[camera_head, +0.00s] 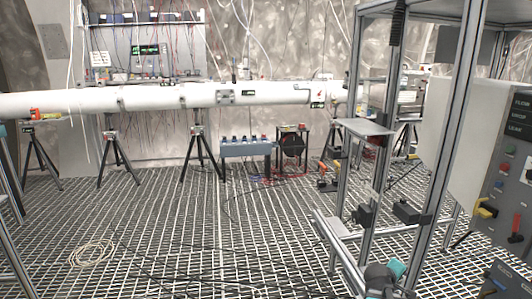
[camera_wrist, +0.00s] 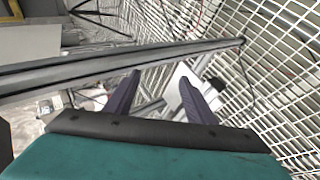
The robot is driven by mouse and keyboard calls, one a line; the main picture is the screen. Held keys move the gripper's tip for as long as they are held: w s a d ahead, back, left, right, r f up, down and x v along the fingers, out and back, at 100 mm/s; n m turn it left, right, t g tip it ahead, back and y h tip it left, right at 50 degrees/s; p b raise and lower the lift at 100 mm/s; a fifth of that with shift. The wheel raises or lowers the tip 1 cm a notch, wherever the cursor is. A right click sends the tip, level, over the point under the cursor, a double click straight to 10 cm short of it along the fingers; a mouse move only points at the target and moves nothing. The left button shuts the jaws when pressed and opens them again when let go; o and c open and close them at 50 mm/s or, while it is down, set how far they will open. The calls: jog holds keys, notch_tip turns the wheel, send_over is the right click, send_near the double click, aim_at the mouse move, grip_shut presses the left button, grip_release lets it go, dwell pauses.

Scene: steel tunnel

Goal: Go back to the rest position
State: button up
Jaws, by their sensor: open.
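My gripper (camera_wrist: 158,88) shows in the wrist view with its two dark fingers spread apart. Nothing is between the fingertips. A grey metal profile bar (camera_wrist: 130,66) crosses the wrist view just beyond the fingertips; I cannot tell whether they touch it. In the head view, part of my arm with a teal cap shows low at the right, below the aluminium frame (camera_head: 380,180). My fingers cannot be made out there.
A long white pipe (camera_head: 150,98) on tripods crosses the back. A coiled cable (camera_head: 92,253) lies on the grating floor (camera_head: 190,225), which is mostly clear at centre left.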

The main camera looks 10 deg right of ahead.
jog(key=s+a+f+g+y+p, duration=0.2)
jog(key=s+a+f, duration=0.2)
jog(key=a+f, duration=0.65)
jog(key=s+a+f+g+y+p, duration=0.15)
jog(key=s+a+f, duration=0.25)
jog(key=a+f, duration=0.65)
jog(key=s+a+f+m+g+y+p, duration=0.1)
jog(key=s+a+f+m+g+y, duration=0.1)
jog(key=s+a, duration=0.6)
jog(key=s+a+f+m+g+y+p, duration=0.2)
jog(key=s+a+f+g, duration=0.3)
jog(key=s, duration=1.1)
jog(key=a+f+y, duration=0.1)
jog(key=a, duration=0.2)
jog(key=shift+s+a+f+m, duration=0.15)
jog(key=shift+s+f+m, duration=0.05)
jog(key=shift+f+m, duration=0.15)
jog(key=c, duration=0.5)
